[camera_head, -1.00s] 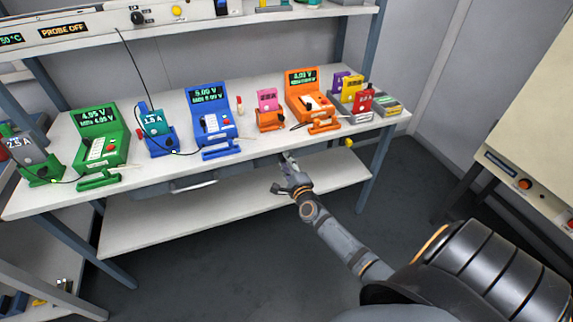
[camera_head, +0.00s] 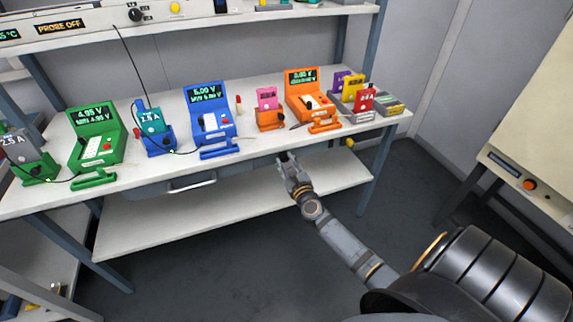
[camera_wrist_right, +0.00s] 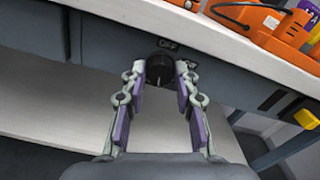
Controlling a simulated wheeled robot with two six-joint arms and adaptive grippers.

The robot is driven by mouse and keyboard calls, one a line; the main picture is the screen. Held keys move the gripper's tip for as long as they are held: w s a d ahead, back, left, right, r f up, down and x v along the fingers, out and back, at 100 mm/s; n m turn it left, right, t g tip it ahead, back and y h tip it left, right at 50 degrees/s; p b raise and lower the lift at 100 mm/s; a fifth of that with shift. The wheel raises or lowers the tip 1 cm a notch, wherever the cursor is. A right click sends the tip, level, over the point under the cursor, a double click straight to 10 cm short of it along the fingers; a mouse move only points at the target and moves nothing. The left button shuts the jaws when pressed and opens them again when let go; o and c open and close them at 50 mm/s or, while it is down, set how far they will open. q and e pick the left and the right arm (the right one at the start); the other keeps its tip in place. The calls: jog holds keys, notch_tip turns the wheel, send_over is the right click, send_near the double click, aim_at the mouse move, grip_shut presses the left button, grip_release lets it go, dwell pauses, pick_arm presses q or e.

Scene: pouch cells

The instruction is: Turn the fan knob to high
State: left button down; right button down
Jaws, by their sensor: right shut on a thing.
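The fan knob (camera_wrist_right: 160,70) is a round black knob on the dark front panel of the bench, under an "OFF" label (camera_wrist_right: 167,43). A thin pale mark shows low on its face; I cannot tell its exact setting. My right gripper (camera_wrist_right: 160,76) is shut on the knob, one finger at each side of it. In the head view my right gripper (camera_head: 287,157) reaches up to the panel below the bench top, and it hides the knob there. My left gripper is not in view.
The white bench top (camera_head: 255,152) overhangs the panel just above my gripper. An orange tester (camera_head: 312,98) stands near the edge above. A yellow knob (camera_wrist_right: 307,118) sits to the right on the panel. A drawer handle (camera_head: 192,184) is to the left. The lower shelf (camera_head: 230,205) looks clear.

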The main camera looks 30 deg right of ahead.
jog(key=shift+f+m, duration=0.1)
jog(key=shift+m, duration=0.5)
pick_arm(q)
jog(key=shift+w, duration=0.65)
pick_arm(e)
jog(key=shift+m, duration=0.3)
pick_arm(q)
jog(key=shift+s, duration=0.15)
pick_arm(e)
jog(key=c, duration=1.3)
grip_release()
jog(key=shift+o, duration=1.3)
jog(key=shift+s, duration=0.1)
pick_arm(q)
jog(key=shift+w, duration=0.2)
pick_arm(e)
jog(key=v, duration=1.2)
jog(key=shift+a, duration=0.1)
